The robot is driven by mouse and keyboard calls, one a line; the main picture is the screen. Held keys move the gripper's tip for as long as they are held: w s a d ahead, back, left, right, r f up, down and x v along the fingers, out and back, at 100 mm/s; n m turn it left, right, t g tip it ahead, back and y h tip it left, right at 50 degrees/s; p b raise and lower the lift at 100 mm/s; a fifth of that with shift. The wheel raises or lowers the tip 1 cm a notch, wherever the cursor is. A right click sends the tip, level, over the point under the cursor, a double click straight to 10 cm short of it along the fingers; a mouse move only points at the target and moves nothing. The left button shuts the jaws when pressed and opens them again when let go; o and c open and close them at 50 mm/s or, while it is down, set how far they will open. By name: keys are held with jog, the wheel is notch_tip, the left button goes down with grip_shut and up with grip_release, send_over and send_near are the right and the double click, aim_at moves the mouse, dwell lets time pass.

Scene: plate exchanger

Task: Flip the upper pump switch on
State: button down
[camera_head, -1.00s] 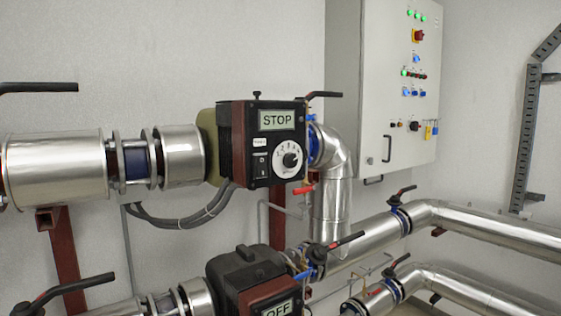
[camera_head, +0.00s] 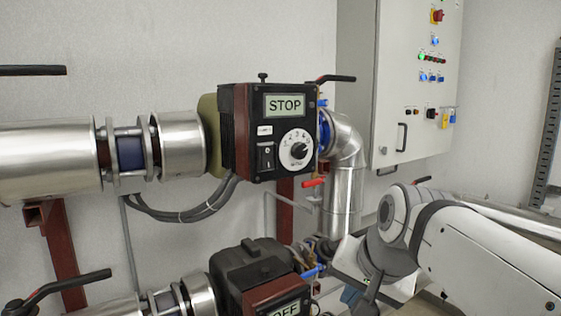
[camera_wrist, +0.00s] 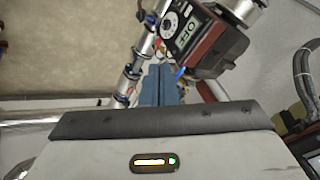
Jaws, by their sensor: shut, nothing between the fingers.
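The upper pump (camera_head: 270,133) has a dark front panel with a display reading STOP, a white numbered dial and a black rocker switch (camera_head: 265,158) at the lower left of the panel. The lower pump (camera_head: 253,275) has a display reading OFF, cut by the bottom edge. My arm reaches in at the lower right of the head view, clear of the upper pump's panel. My gripper (camera_wrist: 158,75) is shut and empty in the wrist view, with a pump (camera_wrist: 208,42) beyond its fingertips. The upper switch cannot be made out there.
A metal elbow pipe (camera_head: 344,165) and a red-handled valve (camera_head: 313,183) stand right of the upper pump. A black lever (camera_head: 335,78) sits above them. Cables (camera_head: 187,213) hang below left. A control cabinet (camera_head: 400,120) is on the wall.

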jog(key=w+a+r+m+t+y, duration=0.25)
jog(key=w+r, duration=0.25)
jog(key=r, duration=0.7)
jog(key=m+y, duration=0.2)
jog(key=m, duration=0.2)
send_near(268, 168)
jog(key=shift+t, duration=0.55)
jog(key=shift+s+f+p+x, duration=0.1)
jog(key=shift+p+x, duration=0.7)
jog(key=shift+x, duration=0.75)
jog(key=shift+s+f+p+x, duration=0.15)
jog(key=shift+p+x, duration=0.6)
jog(key=shift+x, duration=0.85)
jog(key=shift+a+f, duration=0.1)
